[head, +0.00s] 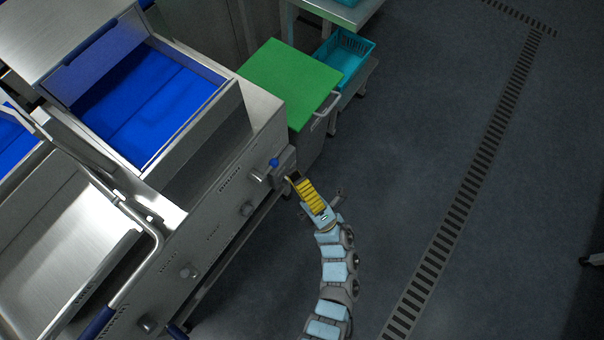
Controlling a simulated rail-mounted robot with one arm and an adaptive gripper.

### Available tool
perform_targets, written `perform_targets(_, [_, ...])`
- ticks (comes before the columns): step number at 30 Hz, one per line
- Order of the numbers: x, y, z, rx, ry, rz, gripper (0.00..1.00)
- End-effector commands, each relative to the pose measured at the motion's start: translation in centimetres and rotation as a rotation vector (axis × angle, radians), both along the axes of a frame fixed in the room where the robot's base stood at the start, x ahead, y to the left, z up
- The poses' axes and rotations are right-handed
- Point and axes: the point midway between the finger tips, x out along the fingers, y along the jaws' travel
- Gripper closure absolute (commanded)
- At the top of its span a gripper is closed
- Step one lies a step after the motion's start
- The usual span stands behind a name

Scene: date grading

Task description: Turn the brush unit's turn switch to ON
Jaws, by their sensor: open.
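The brush unit is a steel machine with a front panel (210,215) lettered "BRUSH" near its right end. A round knob (247,208) sits on the panel below that lettering. A grey box with a blue knob on top (274,162) juts out at the panel's right end. I cannot tell which of these is the turn switch, and no ON mark is readable. My gripper (293,177), beyond a yellow and black section, is open at the box's right side. Its fingertips are small and dark; I cannot tell whether they touch the box.
More knobs (188,272) line the panel to the lower left. A blue-lined steel tray (222,108) tops the machine. A green-topped cart (290,75) with a handle (325,108) stands just beyond the gripper, beside a teal crate (366,50). The floor (420,160) to the right is clear.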

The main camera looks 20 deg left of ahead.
Motion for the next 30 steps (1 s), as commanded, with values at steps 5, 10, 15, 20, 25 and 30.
perform_targets(5, [2.3, 0.6, -8.8, -0.326, -0.155, -0.159, 0.58])
perform_targets(10, [3.6, -0.5, -16.2, -0.611, -0.342, -0.274, 0.58])
perform_targets(15, [4.5, -3.3, -23.1, -0.863, -0.551, -0.353, 0.58])
perform_targets(20, [4.7, -6.3, -28.0, -1.038, -0.730, -0.395, 0.58])
perform_targets(25, [4.6, -8.4, -30.3, -1.131, -0.854, -0.414, 0.58])
perform_targets(30, [4.5, -8.7, -30.9, -1.154, -0.889, -0.417, 0.58])
